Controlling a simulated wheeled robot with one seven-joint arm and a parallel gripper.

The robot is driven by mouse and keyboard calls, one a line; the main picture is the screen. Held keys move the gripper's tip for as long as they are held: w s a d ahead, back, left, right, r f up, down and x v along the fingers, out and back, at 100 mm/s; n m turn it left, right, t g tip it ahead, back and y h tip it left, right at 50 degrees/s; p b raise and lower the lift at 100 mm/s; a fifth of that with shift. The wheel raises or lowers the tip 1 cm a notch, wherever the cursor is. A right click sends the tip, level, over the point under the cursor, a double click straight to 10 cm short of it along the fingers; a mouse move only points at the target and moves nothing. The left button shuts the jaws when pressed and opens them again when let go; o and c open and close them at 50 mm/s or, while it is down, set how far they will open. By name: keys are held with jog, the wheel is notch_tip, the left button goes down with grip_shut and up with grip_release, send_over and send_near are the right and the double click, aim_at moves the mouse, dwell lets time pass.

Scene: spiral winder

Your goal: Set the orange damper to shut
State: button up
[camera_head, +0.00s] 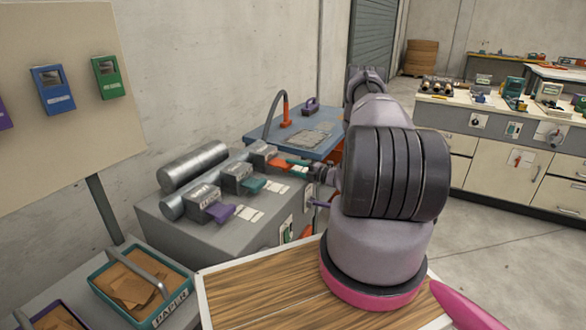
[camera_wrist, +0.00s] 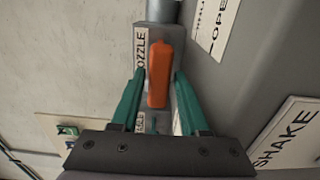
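The orange damper handle (camera_wrist: 159,75) lies between the two teal fingers of my gripper (camera_wrist: 159,84) in the wrist view. The fingers are spread, with a narrow gap visible on each side of the handle. The handle projects from a grey box with a label partly reading "OZZLE". In the head view the orange damper (camera_head: 274,161) is on the farthest of three grey boxes on the cabinet. My gripper (camera_head: 297,165) reaches it from the right; my arm hides part of that area. The damper's exact setting cannot be read.
A teal handle (camera_head: 253,186) and a purple handle (camera_head: 219,211) sit on the nearer boxes of the grey cabinet (camera_head: 185,235). White label plates lie beside them. A blue table (camera_head: 330,120) stands behind. A paper tray (camera_head: 180,280) is at the front left.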

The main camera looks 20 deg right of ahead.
jog(key=v, duration=1)
jog(key=shift+s+d, duration=0.3)
grip_shut()
jog(key=s+d+n, duration=0.3)
jog(key=s+n, duration=0.2)
jog(key=n, duration=1.3)
jog(key=x, duration=1.4)
jog(key=shift+w+d, duration=0.1)
jog(key=shift+d, duration=0.15)
